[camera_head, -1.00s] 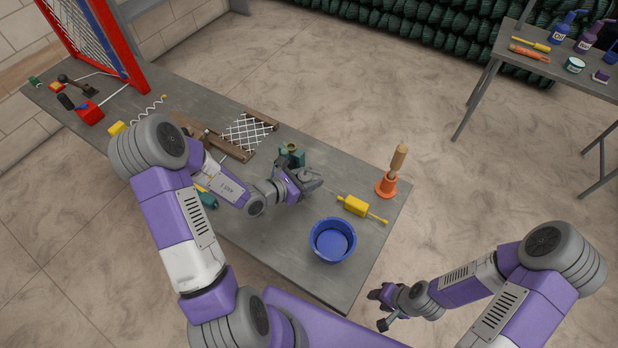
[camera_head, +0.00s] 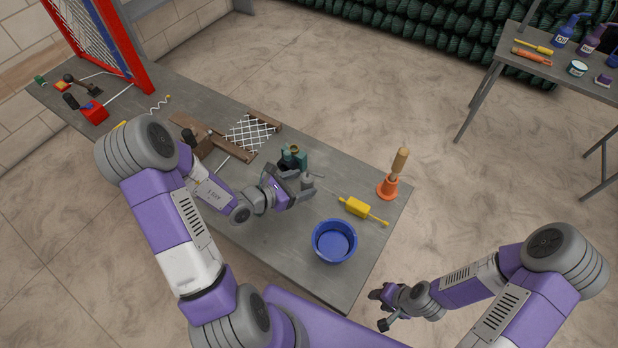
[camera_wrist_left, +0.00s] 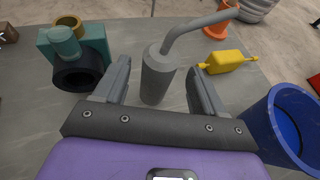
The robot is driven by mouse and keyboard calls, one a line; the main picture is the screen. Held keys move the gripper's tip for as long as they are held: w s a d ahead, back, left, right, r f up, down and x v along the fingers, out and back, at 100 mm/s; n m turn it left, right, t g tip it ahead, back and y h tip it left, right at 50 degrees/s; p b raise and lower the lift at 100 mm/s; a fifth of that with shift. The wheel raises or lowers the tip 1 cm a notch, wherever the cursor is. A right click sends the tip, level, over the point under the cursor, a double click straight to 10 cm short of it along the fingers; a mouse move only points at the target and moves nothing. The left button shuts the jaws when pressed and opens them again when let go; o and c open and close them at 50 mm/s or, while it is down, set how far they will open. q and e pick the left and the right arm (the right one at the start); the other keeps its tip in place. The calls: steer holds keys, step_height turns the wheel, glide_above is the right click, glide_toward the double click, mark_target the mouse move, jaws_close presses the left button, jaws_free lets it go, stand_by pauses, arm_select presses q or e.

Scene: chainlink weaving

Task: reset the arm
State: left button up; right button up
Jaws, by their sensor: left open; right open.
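My left gripper (camera_head: 298,182) is open, low over the middle of the grey table (camera_head: 270,250). In the left wrist view its two fingers (camera_wrist_left: 158,82) stand apart, with a grey cylinder with a bent rod (camera_wrist_left: 158,75) between and just beyond them. I cannot tell whether they touch it. A green vise-like block (camera_head: 297,158) with a brass-coloured ring is just beyond the gripper; it also shows at the upper left of the wrist view (camera_wrist_left: 62,45). My right gripper (camera_head: 381,308) is open and empty, off the table's front right side.
A blue bowl (camera_head: 334,241), a yellow tool (camera_head: 357,208) and an orange cone holder with a wooden handle (camera_head: 389,187) stand right of the left gripper. A red frame (camera_head: 125,50) stands at the far left.

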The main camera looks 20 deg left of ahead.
arm_select(q)
steer(key=shift+v, duration=1.5)
